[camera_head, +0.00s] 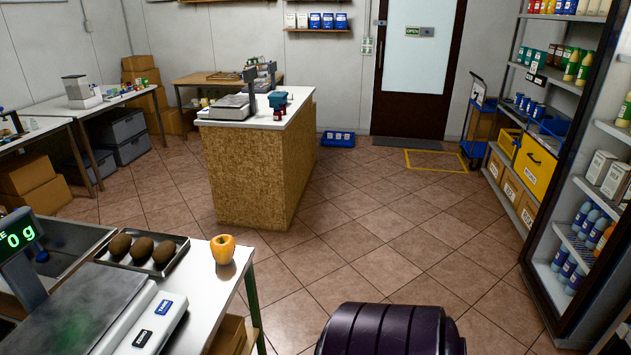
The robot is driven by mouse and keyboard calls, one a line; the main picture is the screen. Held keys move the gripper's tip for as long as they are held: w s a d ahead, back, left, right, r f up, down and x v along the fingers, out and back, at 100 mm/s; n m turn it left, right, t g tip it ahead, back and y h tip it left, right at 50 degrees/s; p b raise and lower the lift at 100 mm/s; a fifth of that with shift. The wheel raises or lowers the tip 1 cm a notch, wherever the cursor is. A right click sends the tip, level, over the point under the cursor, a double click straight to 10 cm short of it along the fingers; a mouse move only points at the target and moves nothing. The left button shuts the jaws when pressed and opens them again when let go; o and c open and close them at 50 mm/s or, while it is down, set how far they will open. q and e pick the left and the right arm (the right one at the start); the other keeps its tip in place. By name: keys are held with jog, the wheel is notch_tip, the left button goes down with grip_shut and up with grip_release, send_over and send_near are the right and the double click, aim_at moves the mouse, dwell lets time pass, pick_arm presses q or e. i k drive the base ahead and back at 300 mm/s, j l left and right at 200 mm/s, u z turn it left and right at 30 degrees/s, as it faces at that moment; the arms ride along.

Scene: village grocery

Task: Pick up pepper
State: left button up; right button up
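A yellow-orange pepper (222,249) stands at the right end of a white-topped table (206,283) at the lower left. It is close to the table's right edge and nothing touches it from above. Neither my left nor my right gripper is in view.
A metal tray (176,264) with several brown round items lies left of the pepper. A scale (95,312) with a green display stands in front of the tray. A wood-panelled counter (260,178) stands beyond. Shelving (550,235) lines the right side. The tiled floor (370,240) between is clear.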

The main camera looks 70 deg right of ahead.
aim_at(222, 246)
jog(key=z, duration=1.6)
jog(key=i+l, duration=0.1)
jog(key=i+u, duration=0.05)
